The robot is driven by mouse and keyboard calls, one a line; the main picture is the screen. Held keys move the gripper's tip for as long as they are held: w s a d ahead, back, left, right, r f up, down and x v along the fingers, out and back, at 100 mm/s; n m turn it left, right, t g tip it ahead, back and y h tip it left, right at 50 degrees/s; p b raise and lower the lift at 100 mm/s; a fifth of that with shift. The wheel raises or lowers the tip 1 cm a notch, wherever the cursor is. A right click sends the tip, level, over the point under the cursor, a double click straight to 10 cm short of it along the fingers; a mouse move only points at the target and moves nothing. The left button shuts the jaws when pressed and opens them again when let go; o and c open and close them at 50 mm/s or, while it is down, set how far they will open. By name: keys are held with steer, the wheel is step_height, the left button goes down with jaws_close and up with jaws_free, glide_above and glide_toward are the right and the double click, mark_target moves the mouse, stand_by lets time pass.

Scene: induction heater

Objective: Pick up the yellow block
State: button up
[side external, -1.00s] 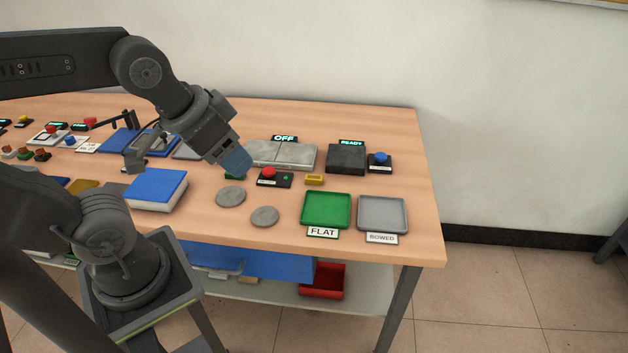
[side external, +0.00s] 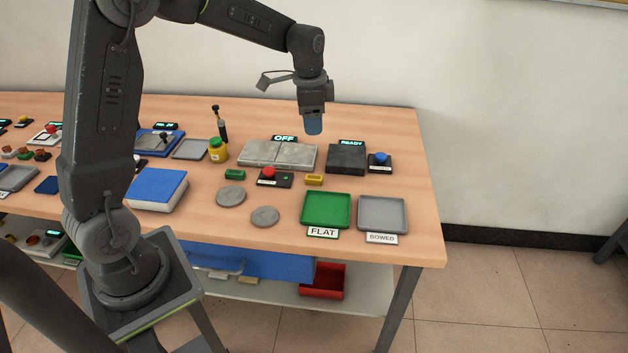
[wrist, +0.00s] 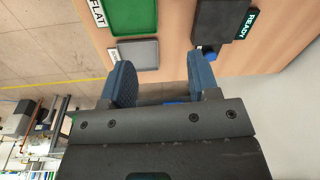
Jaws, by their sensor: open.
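The small yellow block (side external: 314,180) lies on the wooden table, just right of the red-button box and above the green tray in the side view. My gripper (side external: 313,124) points down, well above the table near the grey plates and the READY block. In the wrist view my gripper (wrist: 160,80) shows two blue fingers spread wide with nothing between them. The yellow block is not visible in the wrist view.
The red-button box (side external: 274,178) and a green block (side external: 235,174) are left of the yellow block. The READY block (side external: 346,159), blue-button box (side external: 380,162), green FLAT tray (side external: 326,211) and grey BOWED tray (side external: 383,215) are nearby. Two grey discs (side external: 231,196) lie left.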

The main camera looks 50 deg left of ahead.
steer(key=m+g, duration=0.1)
steer(key=m, duration=0.1)
glide_above(315, 177)
step_height(315, 177, down, 8)
steer(key=r, duration=0.1)
step_height(315, 177, down, 14)
steer(key=shift+d+f, duration=0.1)
steer(key=shift+f, duration=0.15)
jaws_close()
